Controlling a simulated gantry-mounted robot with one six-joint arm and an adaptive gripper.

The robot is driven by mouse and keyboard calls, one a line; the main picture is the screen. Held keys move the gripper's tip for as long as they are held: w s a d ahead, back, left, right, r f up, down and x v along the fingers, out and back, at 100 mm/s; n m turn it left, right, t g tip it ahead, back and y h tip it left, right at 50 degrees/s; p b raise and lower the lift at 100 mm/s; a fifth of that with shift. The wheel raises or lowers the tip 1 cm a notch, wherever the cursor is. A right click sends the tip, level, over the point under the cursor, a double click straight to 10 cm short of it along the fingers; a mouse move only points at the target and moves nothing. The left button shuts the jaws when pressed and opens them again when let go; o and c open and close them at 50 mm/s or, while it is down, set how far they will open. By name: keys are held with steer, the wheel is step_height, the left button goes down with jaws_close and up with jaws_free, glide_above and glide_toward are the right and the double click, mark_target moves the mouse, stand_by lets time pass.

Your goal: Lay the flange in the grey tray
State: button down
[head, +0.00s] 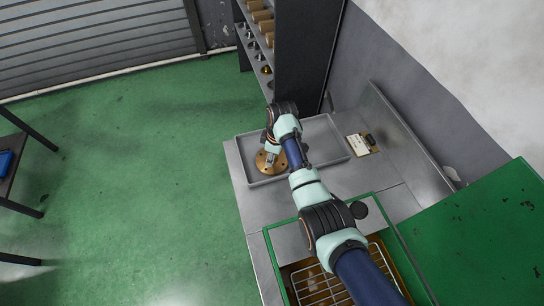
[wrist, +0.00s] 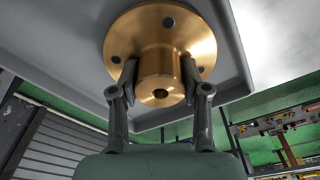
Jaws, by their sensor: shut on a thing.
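The flange (head: 265,166) is a brass-coloured round disc with bolt holes and a central hub. It is inside the outline of the grey tray (head: 328,142), at the tray's left part. My gripper (head: 271,157) is above the disc. In the wrist view the two fingers are shut on the hub of the flange (wrist: 160,50), one on each side. The grey tray (wrist: 62,45) fills the background behind the disc there. I cannot tell whether the disc touches the tray floor. My arm hides part of the tray in the head view.
A small labelled item (head: 361,144) lies on the metal bench right of the tray. A dark shelf (head: 262,40) with several parts stands behind it. A green-framed bin with a wire rack (head: 320,285) is at the front. The tray's right part looks empty.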

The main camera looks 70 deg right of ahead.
steer(key=shift+w, duration=0.1)
steer(key=shift+f, duration=0.2)
steer(key=c, duration=0.6)
jaws_free()
steer(key=shift+o, duration=0.2)
step_height(320, 180, up, 12)
steer(key=s+p, duration=0.1)
steer(key=p, duration=0.1)
steer(key=shift+s+d+p, duration=0.15)
steer(key=shift+s+p, duration=0.1)
steer(key=shift+p, duration=0.15)
steer(key=shift+w+r, duration=0.1)
